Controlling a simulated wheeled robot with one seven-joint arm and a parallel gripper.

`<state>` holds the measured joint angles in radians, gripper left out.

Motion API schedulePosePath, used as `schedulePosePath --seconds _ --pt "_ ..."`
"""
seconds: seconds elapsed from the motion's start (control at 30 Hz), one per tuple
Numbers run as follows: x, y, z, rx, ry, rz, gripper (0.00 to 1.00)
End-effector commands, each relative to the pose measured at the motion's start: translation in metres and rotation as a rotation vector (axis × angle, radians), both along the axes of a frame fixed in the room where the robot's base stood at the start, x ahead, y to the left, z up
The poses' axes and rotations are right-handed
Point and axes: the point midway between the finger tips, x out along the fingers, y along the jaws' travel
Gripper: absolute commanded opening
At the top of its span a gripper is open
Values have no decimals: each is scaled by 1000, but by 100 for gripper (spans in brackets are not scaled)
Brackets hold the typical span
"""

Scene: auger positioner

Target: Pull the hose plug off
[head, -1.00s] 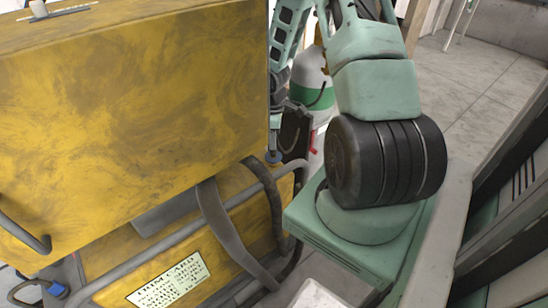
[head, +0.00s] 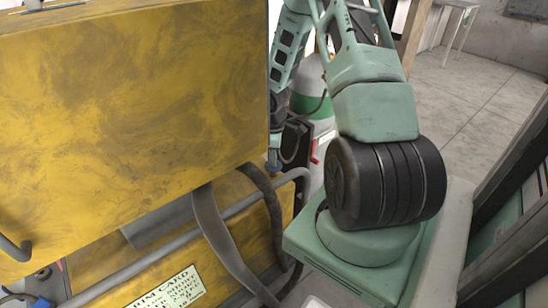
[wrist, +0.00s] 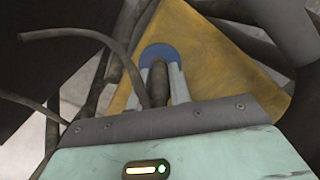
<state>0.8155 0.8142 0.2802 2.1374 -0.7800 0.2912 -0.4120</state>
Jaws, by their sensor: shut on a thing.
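My gripper (wrist: 160,78) is shut on a dark, rounded plug (wrist: 158,88), which sits between its two pale fingers in the wrist view. A blue round collar (wrist: 158,52) lies just beyond the fingertips, in front of a yellow surface. I take the dark piece to be the hose plug; whether it is still seated cannot be told. The fingers are too small to make out there.
Dark hoses (head: 225,245) loop down the machine's front, past a grey rail and a label plate (head: 168,288). In the wrist view a thin hose (wrist: 75,35) curves close to my gripper's left. A white-and-green cylinder (head: 310,88) stands behind my arm. Open floor lies at upper right.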

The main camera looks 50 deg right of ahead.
Motion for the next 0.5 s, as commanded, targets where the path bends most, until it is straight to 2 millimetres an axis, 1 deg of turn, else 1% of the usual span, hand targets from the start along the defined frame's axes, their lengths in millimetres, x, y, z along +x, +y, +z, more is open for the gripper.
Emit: schedulePosePath --seconds 0.5 --pt "0 0 19 0 0 0 0"
